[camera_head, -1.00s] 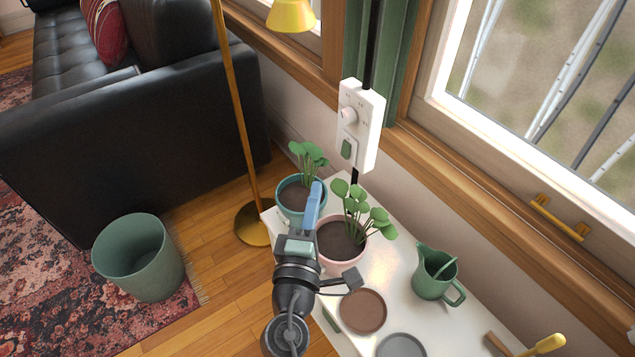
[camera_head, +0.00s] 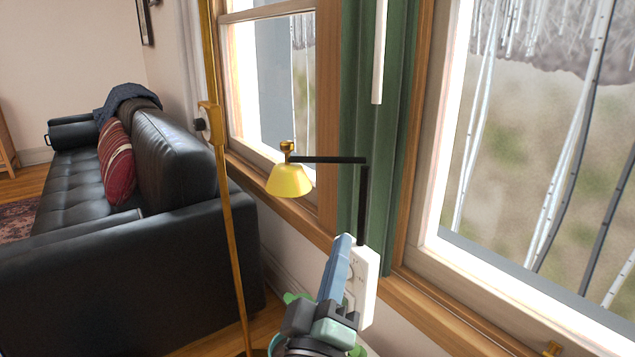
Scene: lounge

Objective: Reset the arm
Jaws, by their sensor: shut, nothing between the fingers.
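My gripper (camera_head: 341,245) is at the lower middle of the head view, pointing up and away from me. Its blue fingers are shut with nothing between them. It stands in front of the left part of a white control box (camera_head: 367,284) on the wall and hides some of it. Green leaves (camera_head: 291,298) show beside and below my gripper. The rest of the plants and the table are out of view or hidden.
A floor lamp pole (camera_head: 229,215) stands to the left. A yellow lamp shade (camera_head: 288,180) hangs from a black arm beyond my gripper. A black sofa (camera_head: 140,275) with a red cushion (camera_head: 116,163) fills the left. Windows and a green curtain (camera_head: 384,150) line the right.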

